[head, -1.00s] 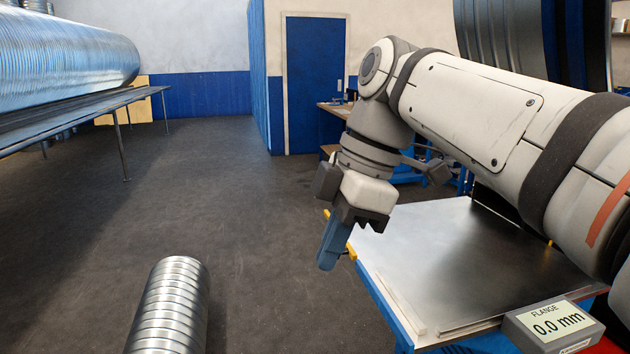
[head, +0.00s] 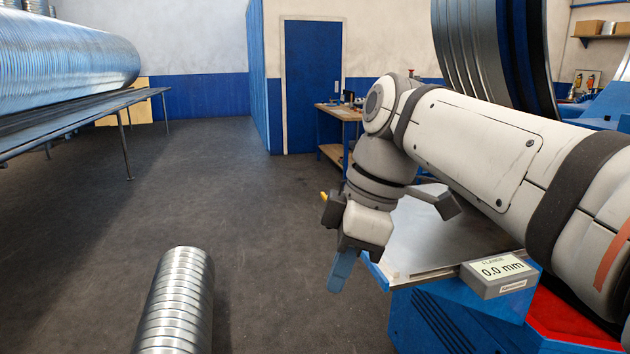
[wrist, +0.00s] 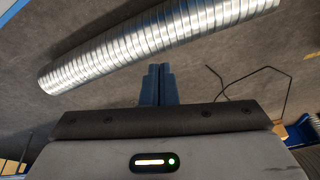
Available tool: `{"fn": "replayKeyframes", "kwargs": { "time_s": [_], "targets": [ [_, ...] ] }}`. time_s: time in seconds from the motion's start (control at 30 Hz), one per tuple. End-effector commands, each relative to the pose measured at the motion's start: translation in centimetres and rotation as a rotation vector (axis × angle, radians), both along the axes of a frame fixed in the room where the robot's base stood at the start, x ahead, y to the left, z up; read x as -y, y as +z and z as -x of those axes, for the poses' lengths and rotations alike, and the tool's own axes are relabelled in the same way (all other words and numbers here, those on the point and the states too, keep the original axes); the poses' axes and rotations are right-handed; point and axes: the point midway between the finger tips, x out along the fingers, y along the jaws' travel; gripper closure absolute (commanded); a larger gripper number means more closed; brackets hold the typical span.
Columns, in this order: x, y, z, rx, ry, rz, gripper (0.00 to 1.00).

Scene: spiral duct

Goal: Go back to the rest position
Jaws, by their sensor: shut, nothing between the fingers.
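My gripper (head: 340,272) points down in the head view, beside the left edge of a metal-topped blue table. Its blue fingers are together with nothing between them. The wrist view shows the same shut fingers (wrist: 158,84) side by side, over the grey floor. A ribbed silver spiral duct (wrist: 150,45) lies across the top of the wrist view, apart from the fingertips. In the head view a spiral duct piece (head: 178,305) stands out at the lower left, clear of my gripper.
The metal-topped table (head: 415,240) lies behind and right of my gripper. A display reading 0.0 mm (head: 500,272) sits at the right. A long duct (head: 70,55) rests on a rack (head: 80,118) at the left. A workbench (head: 338,112) stands by a blue door (head: 312,85). The middle floor is open.

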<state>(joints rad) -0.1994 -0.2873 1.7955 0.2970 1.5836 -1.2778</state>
Motion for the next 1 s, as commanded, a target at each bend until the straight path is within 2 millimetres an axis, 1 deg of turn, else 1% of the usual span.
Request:
{"fn": "replayKeyframes", "kwargs": {
  "time_s": [0.07,0.27,0.37,0.43,0.5,0.6,0.7,0.83,0.9,1.0],
  "targets": [
    [0.8,-0.6,0.0,-0.009,-0.093,0.016,1.00],
    [3.0,-3.3,-0.2,-0.034,-0.383,0.058,1.00],
    [4.5,-5.2,0.0,-0.046,-0.575,0.082,1.00],
    [5.9,-6.8,0.4,-0.052,-0.744,0.098,1.00],
    [7.5,-8.7,1.0,-0.053,-0.931,0.112,1.00],
    [9.4,-11.2,2.1,-0.049,-1.164,0.116,1.00],
    [10.7,-13.0,3.0,-0.041,-1.333,0.110,1.00],
    [11.6,-14.4,3.7,-0.034,-1.456,0.098,1.00],
    [11.9,-14.8,3.9,-0.032,-1.483,0.095,1.00],
    [11.9,-14.8,3.9,-0.032,-1.483,0.095,1.00]
  ]
}}
